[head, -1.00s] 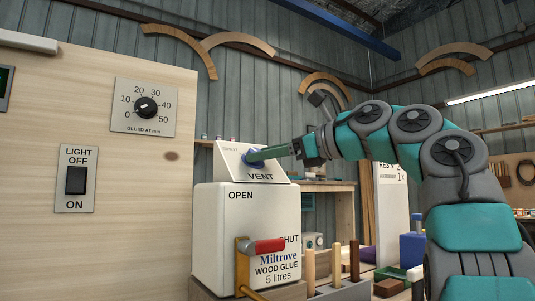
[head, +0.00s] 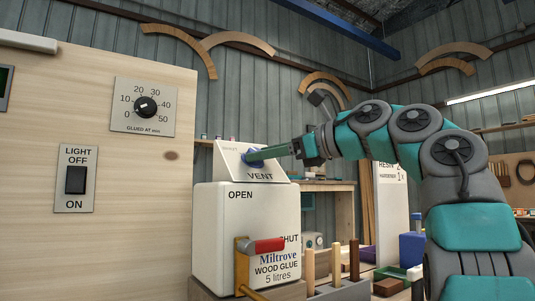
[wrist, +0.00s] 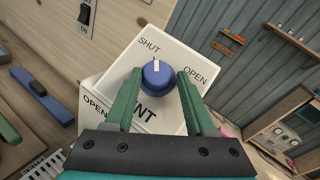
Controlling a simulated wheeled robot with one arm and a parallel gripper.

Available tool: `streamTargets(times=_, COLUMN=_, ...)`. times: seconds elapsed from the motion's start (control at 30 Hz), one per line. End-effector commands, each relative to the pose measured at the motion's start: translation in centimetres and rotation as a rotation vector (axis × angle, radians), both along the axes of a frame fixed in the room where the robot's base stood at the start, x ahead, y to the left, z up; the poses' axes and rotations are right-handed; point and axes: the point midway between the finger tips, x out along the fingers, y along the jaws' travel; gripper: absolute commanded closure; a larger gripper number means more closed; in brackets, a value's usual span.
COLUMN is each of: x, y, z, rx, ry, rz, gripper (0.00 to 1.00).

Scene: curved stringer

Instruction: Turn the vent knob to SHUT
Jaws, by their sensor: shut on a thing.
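The vent knob (wrist: 157,80) is a round blue knob on the white sloped VENT panel (wrist: 175,110). Its white pointer mark faces up in the wrist view, close to the SHUT label (wrist: 149,45) and well away from the OPEN label (wrist: 195,75). My gripper (wrist: 157,77) has its green fingers on either side of the knob and is shut on it. In the head view, the panel (head: 262,177) sits on top of the white glue container, and my gripper (head: 262,154) reaches the knob from the right, hiding part of it.
The white wood glue container (head: 212,225) has its own OPEN and SHUT labels and a red-handled lever (head: 263,245). A wooden board at left carries a light switch (head: 76,180) and a black dial (head: 147,107). Wooden pegs and blocks (head: 385,287) crowd the bench at right.

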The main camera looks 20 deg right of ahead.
Motion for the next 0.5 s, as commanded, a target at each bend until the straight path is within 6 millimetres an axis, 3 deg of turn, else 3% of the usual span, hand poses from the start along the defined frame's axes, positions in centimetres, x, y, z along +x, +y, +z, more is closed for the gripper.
streamTargets(times=0.03, x=-0.27, y=1.07, z=-0.24, rx=-0.011, ry=0.005, rz=0.02, gripper=1.0)
streamTargets(times=0.17, x=-0.27, y=1.07, z=-0.24, rx=-0.011, ry=0.005, rz=0.02, gripper=1.0)
streamTargets(times=0.2, x=-0.27, y=1.08, z=-0.23, rx=-0.011, ry=0.005, rz=0.02, gripper=0.44)
streamTargets(times=0.37, x=-0.22, y=0.87, z=-0.18, rx=-0.009, ry=0.004, rz=0.016, gripper=0.26)
streamTargets(times=0.5, x=-0.15, y=0.62, z=-0.12, rx=-0.006, ry=0.003, rz=0.012, gripper=0.24)
